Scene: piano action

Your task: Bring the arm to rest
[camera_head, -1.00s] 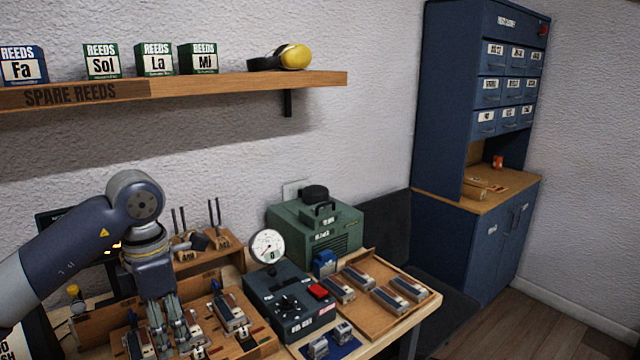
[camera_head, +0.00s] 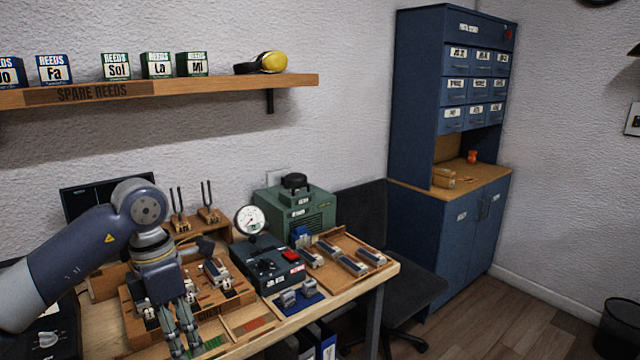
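My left arm comes in from the left, and its gripper (camera_head: 184,345) points down over the front edge of the workbench (camera_head: 262,312). Its fingers look long and close together, but I cannot tell whether they are open or shut, and I see nothing held between them. Behind the gripper is a wooden rack (camera_head: 133,318) with several small metal-and-wood action parts in it, partly hidden by my arm. My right gripper is not in view.
A dark control box (camera_head: 262,266) with a gauge (camera_head: 250,220), a green machine (camera_head: 310,226) and a wooden tray (camera_head: 378,263) of parts stand on the bench. A chair (camera_head: 415,290) stands right of it, before a blue cabinet (camera_head: 405,110). The floor at right is mostly clear.

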